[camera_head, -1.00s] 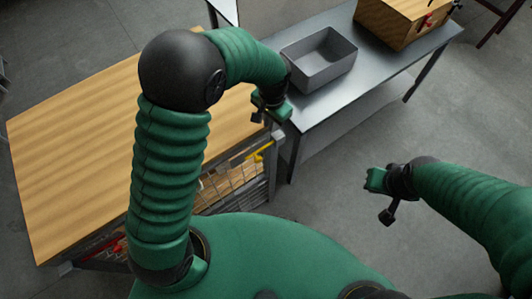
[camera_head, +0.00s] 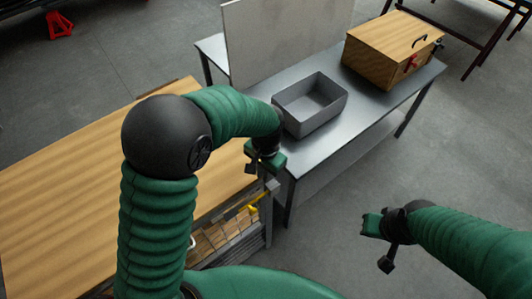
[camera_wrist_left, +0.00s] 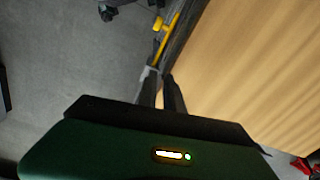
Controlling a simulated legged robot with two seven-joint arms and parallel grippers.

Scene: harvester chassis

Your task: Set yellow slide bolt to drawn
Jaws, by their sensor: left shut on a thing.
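The yellow slide bolt (camera_head: 257,201) is on the side of the wood-topped workbench (camera_head: 70,170), near its right corner. In the left wrist view the yellow bar (camera_wrist_left: 168,35) runs along the bench edge down to my fingertips. My left gripper (camera_head: 265,166) is at that corner, above the bolt in the head view. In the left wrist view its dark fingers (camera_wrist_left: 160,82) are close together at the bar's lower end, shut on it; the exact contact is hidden. My right gripper (camera_head: 378,240) is over open floor on the right, away from the bench; its jaw opening is unclear.
A metal table (camera_head: 350,130) stands behind the bench corner. It carries a grey bin (camera_head: 335,112) and a wooden box (camera_head: 385,62) with a dark handle. Small wooden pieces (camera_head: 218,235) show in the bench side. The floor (camera_head: 340,225) on the right is clear.

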